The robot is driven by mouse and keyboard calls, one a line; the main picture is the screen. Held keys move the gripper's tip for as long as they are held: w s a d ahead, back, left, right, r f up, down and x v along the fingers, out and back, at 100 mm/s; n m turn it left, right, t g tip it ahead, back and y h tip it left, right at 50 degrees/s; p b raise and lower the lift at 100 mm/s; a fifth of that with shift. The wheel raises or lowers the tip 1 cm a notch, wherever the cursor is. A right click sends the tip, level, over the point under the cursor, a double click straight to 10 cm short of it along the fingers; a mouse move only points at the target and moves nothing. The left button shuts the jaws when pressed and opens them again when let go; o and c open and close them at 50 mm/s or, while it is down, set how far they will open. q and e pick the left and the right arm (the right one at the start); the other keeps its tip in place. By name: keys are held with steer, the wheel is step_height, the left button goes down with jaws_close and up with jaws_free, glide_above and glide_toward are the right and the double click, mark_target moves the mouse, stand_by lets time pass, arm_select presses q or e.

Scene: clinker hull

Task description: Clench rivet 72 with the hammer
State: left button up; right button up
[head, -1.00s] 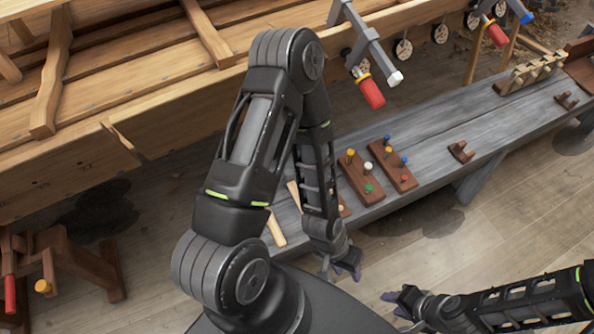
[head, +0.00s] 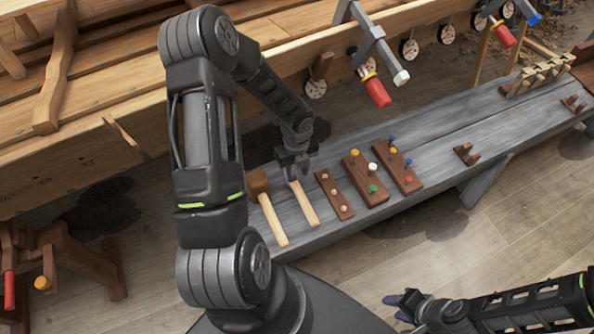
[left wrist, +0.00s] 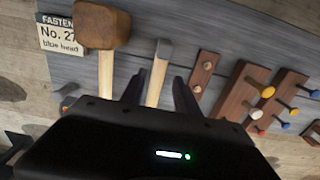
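A hammer with a pale handle (head: 304,205) lies on the grey bench. In the left wrist view its grey metal head end (left wrist: 163,50) shows above the handle (left wrist: 155,85). My left gripper (head: 293,168) is over its head end; in the left wrist view the fingers (left wrist: 160,95) stand apart on either side of the handle, empty. Whether they touch it I cannot tell. A wooden-headed mallet (head: 258,184) lies just left of it, also in the left wrist view (left wrist: 101,26). My right gripper (head: 398,307) is low at the right, fingers apart and empty. I cannot make out rivet 72.
A card (left wrist: 60,35) reads "FASTEN", "No. 27", "blue head". Brown blocks (head: 365,180) with coloured pegs stand right of the hammer. Clamps with red handles (head: 377,93) and round dials (head: 409,48) hang along the wooden hull (head: 100,165). The bench's middle right is mostly clear.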

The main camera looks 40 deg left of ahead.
mark_target(297, 186)
arm_select(q)
steer(key=shift+d+f, duration=0.1)
steer(key=shift+f, duration=0.05)
step_height(297, 186, down, 7)
steer(key=b, duration=0.6)
steer(key=shift+f+b, duration=0.8)
steer(key=shift+f, duration=0.1)
jaws_close()
steer(key=shift+r, duration=0.3)
stand_by(1.2)
steer(key=shift+r+p, duration=0.4)
steer(key=shift+p, duration=0.25)
steer(key=shift+r, duration=0.1)
